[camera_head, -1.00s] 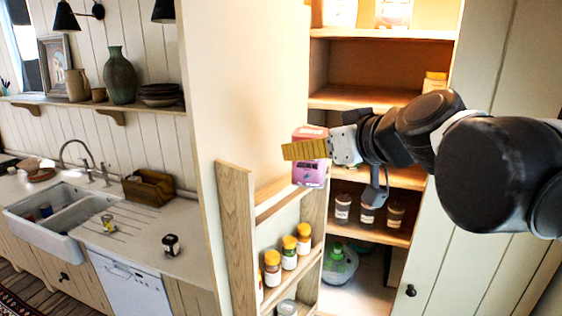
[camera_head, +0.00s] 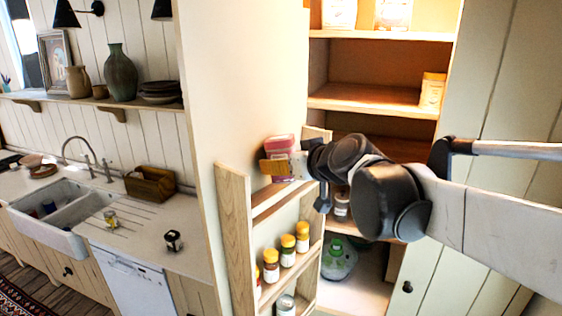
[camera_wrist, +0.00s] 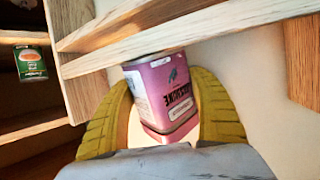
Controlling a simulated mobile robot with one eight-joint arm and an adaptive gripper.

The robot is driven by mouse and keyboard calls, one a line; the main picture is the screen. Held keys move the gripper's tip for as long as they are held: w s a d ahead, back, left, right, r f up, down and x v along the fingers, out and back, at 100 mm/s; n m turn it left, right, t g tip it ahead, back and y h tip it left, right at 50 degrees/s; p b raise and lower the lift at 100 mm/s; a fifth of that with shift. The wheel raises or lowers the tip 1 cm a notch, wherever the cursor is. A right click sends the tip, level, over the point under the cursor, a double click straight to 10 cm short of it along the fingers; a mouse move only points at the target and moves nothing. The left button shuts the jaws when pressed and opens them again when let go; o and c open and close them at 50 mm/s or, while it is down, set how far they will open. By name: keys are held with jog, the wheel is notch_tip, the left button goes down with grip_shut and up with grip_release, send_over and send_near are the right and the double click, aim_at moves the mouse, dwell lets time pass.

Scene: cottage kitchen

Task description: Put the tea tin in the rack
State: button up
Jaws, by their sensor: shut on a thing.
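The tea tin is a pink and purple box (camera_head: 280,145) with a pale label. It is held at the upper part of the wooden door rack (camera_head: 233,225). My gripper (camera_head: 279,168) has its yellow fingers closed on the tin's sides. In the wrist view, the tin (camera_wrist: 165,92) sits between both curved fingers (camera_wrist: 160,84), its printing upside down. A wooden rack rail (camera_wrist: 200,28) crosses just beyond the tin there, and the tin's far edge meets it in the picture. I cannot tell whether they touch. The tin's base is hidden in the head view.
Several yellow-lidded jars (camera_head: 288,250) stand on the rack's lower shelf. The open cupboard (camera_head: 365,97) behind holds jars and a green-topped bottle (camera_head: 338,260). A green can (camera_wrist: 30,64) shows at left in the wrist view. The sink counter (camera_head: 150,225) is at left.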

jog(key=shift+w+a+f, duration=0.1)
jog(key=shift+f, duration=0.25)
jog(key=shift+c, duration=0.9)
jog(key=o, duration=1.6)
jog(key=shift+a, duration=0.15)
jog(key=shift+r, duration=0.1)
jog(key=b+v, duration=0.1)
jog(key=v, duration=1.1)
jog(key=s+d+f+m+g+h, duration=0.1)
jog(key=s+d+f, duration=0.3)
jog(key=f, duration=0.4)
jog(key=s+d+f+m+g+h, duration=0.2)
jog(key=s+d+f+m+h, duration=0.1)
jog(key=s+f, duration=0.4)
jog(key=s+d+f+m+g+h, duration=0.1)
jog(key=s+d+f+g+h, duration=0.1)
jog(key=s+d+f, duration=0.4)
jog(key=shift+s+f+m+h, duration=0.15)
jog(key=shift+f+m, duration=0.05)
jog(key=shift+f, duration=0.5)
jog(key=shift+s+f+m+h, duration=0.1)
jog(key=shift+f+m+h, duration=0.1)
jog(key=shift+f, duration=0.5)
